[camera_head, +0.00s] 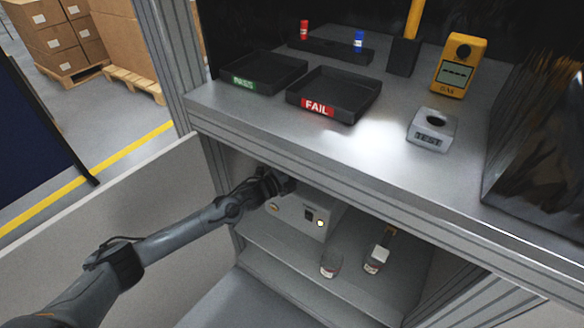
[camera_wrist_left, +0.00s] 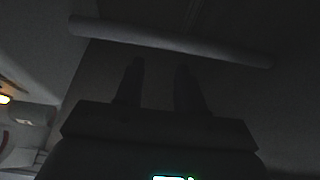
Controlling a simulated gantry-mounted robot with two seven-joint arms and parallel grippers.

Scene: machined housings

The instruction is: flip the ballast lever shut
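My left arm reaches into the open cabinet under the bench in the head view. Its gripper (camera_head: 280,184) is at the top of a light grey control box (camera_head: 296,214), under the bench edge. In the dark left wrist view the two fingers (camera_wrist_left: 158,75) stand apart with nothing visible between them. A pale bar (camera_wrist_left: 170,42) runs across just beyond the fingertips; I cannot tell whether it is the ballast lever or whether the fingers touch it. No lever can be made out in the head view, where the gripper covers part of the box. My right gripper is not in view.
The box's front has a lit button (camera_head: 320,223) and a dark switch. The bench overhang (camera_head: 330,168) is close above my arm. PASS (camera_head: 262,72) and FAIL (camera_head: 333,95) trays sit on the bench.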

